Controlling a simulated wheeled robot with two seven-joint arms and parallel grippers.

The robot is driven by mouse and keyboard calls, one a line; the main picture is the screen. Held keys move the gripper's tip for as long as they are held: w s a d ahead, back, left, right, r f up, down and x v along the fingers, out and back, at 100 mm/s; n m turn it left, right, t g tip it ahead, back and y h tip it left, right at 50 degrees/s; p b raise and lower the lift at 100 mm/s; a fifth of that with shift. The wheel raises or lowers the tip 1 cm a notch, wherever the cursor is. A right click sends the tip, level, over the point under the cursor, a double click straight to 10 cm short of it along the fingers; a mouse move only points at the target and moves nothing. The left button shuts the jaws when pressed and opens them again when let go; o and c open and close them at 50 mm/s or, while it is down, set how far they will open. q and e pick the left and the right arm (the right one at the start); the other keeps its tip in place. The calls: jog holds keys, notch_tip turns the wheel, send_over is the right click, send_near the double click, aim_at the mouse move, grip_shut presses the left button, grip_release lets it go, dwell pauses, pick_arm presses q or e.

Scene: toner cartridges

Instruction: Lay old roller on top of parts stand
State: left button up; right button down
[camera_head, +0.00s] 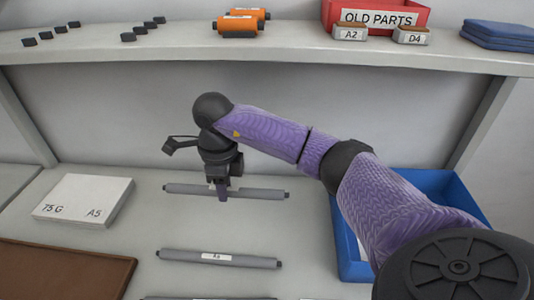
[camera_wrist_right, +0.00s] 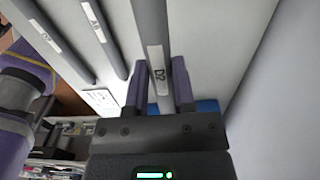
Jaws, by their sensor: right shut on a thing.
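A long grey roller (camera_head: 255,192) lies crosswise in my right gripper (camera_head: 222,192) above or on the worktop's rear part; I cannot tell if it touches. In the right wrist view, the roller (camera_wrist_right: 152,25) bears a label that reads D2 and runs between the two purple fingers of my right gripper (camera_wrist_right: 158,85), which is shut on it. A second grey roller (camera_head: 220,258) with a white label lies nearer, and another shows partly at the bottom edge. No piece is labelled as the parts stand. My left gripper is not in view.
The shelf above holds small dark blocks (camera_head: 128,37), orange cartridges (camera_head: 238,26), blocks marked A2 and D4, a red OLD PARTS box (camera_head: 420,14) and blue cloths (camera_head: 498,34). A paper pack (camera_head: 84,199) and brown mat (camera_head: 60,270) are left; a blue bin (camera_head: 355,268) is right.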

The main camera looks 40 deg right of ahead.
aim_at(230, 225)
notch_tip(230, 225, down, 10)
jog(key=b, duration=0.3)
jog(key=shift+a, duration=0.1)
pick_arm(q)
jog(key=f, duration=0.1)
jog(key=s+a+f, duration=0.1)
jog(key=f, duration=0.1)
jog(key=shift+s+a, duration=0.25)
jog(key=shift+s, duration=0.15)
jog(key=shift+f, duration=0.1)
pick_arm(e)
jog(key=shift+f, duration=0.15)
jog(key=shift+c, duration=2.4)
grip_release()
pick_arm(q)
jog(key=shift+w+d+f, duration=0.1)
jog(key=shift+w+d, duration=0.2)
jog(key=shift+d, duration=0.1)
pick_arm(e)
jog(key=shift+o, duration=0.2)
